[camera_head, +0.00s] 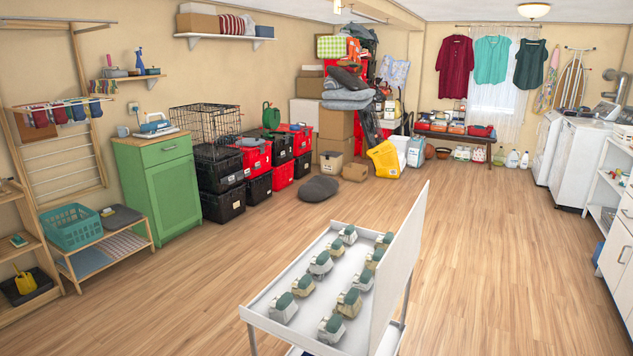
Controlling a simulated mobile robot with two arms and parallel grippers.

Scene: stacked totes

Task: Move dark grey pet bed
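A dark grey pet bed (317,190), round and cushion-like, lies on the wood floor in the middle distance. It is in front of the cardboard boxes and to the right of the stacked black and red totes. More grey cushion-like pieces (347,100) are piled on top of the tall box stack behind it; whether any of these is also a pet bed I cannot tell. Neither of my grippers shows in the head view.
A white cart (258,318) with several green-topped items and a tall white panel stands in the near foreground. Black and red totes (222,207) and a wire crate (205,122) are stacked left of the bed. A small cardboard box (355,172) is close behind it. Floor to the right is open.

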